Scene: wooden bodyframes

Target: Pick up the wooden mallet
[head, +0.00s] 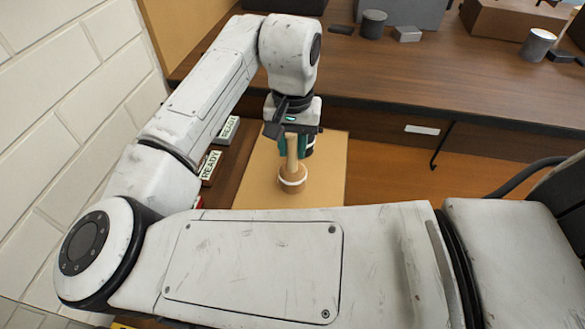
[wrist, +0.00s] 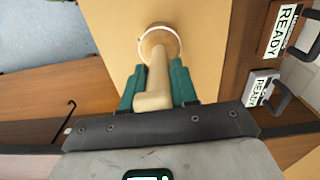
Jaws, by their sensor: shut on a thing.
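The wooden mallet (head: 292,180) is pale wood with a round head that has a white band, and a straight handle. In the head view its handle points up into my gripper (head: 292,146), and its head is at the lower end, over a tan board. In the wrist view my gripper's teal fingers (wrist: 158,88) are shut on the handle, one on each side. The mallet's head (wrist: 160,42) shows beyond the fingertips. I cannot tell whether the head touches the board or hangs above it.
The tan board (head: 325,175) lies below my gripper. READY signs (head: 209,165) stand left of it. A brown table (head: 450,75) behind holds a dark cylinder (head: 373,24), a grey can (head: 537,44) and a cardboard box (head: 500,18). A brick wall (head: 60,110) is at left.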

